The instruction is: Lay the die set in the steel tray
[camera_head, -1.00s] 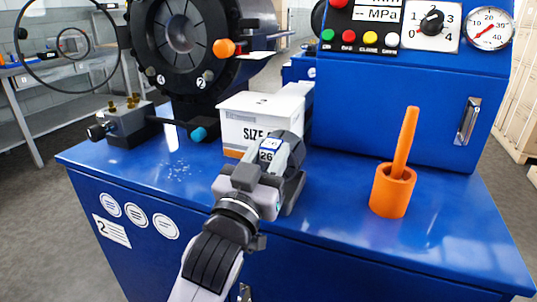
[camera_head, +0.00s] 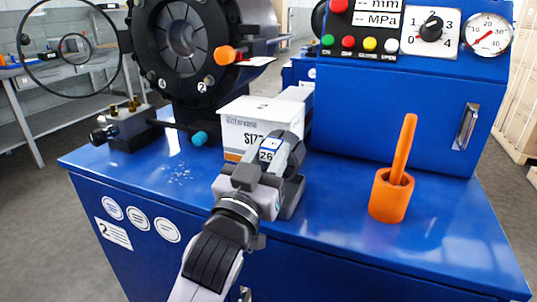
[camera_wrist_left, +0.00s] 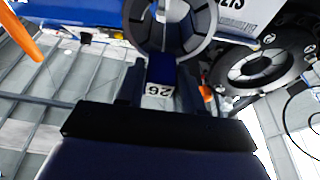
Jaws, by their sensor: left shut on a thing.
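My left gripper (camera_head: 272,172) is shut on the die set (camera_head: 294,160), a grey ring-shaped piece with a tag reading 26. It is held above the front part of the blue bench top, in front of a white box. In the left wrist view the die set (camera_wrist_left: 203,38) shows as a dark segmented ring at the top, beyond the fingers, with the blue and white 26 tag between them. Its far side is partly cut off by the frame. I cannot make out a steel tray in these frames. My right gripper is not in view.
The white box (camera_head: 242,135) stands just behind the held die set. An orange cup (camera_head: 389,201) with an orange stick stands right on the blue bench (camera_head: 340,215). The black round press head (camera_head: 178,95) and a small valve block (camera_head: 124,130) are at left. The bench's front right is clear.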

